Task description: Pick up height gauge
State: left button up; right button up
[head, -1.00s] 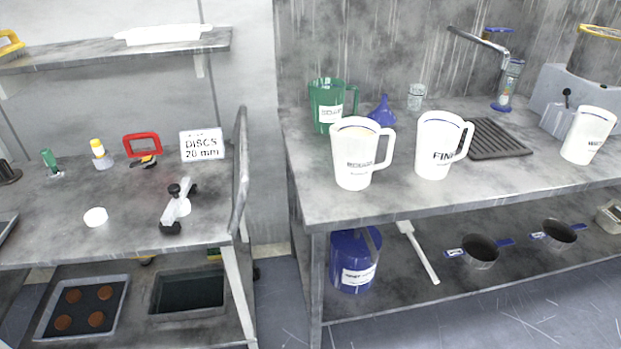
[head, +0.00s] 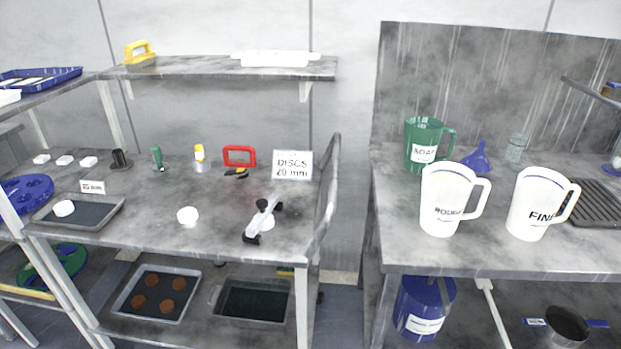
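What looks like the height gauge, a pale metal bar with black feet and a black knob (head: 263,222), stands on the left bench top (head: 150,215) near its right end. A white round piece shows beside or under its bar; I cannot tell which. Neither of my grippers is in view.
A white disc (head: 187,215) lies left of the gauge. A raised end panel (head: 326,195) bounds the bench's right side. White jugs (head: 445,200) stand on the right bench.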

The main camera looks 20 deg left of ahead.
aim_at(250, 235)
jog(key=u, duration=1.4)
jog(key=l, duration=2.8)
jog(key=u, duration=0.05)
